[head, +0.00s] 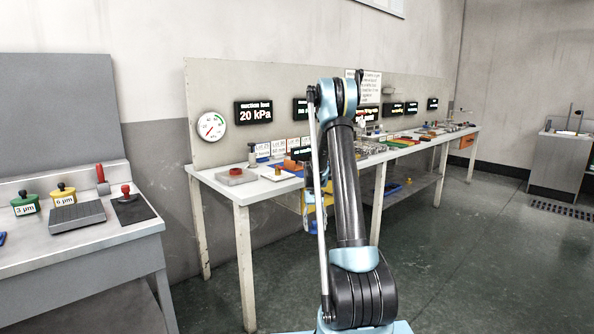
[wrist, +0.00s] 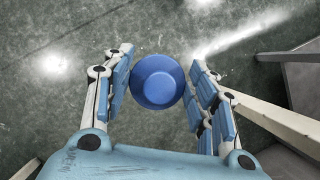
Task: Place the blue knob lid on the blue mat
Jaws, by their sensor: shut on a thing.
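The blue knob lid (wrist: 157,82) is a round blue piece with a smaller circle on its face. In the wrist view it sits between the two fingers of my gripper (wrist: 160,68), which is shut on it. Only floor shows behind the lid. In the head view my arm stands in front of the long bench and hides most of my gripper. I cannot make out the blue mat for certain. A small blue edge (head: 2,238) is cut off at the far left of the head view, and I cannot tell what it is.
The left table (head: 95,243) carries a green-lidded pot (head: 25,204), a yellow-lidded pot (head: 63,193), a grey plate (head: 77,216) and a dark mat (head: 140,213) with a red-knobbed piece. The long bench (head: 228,189) is crowded. Open floor (head: 480,250) lies to the right.

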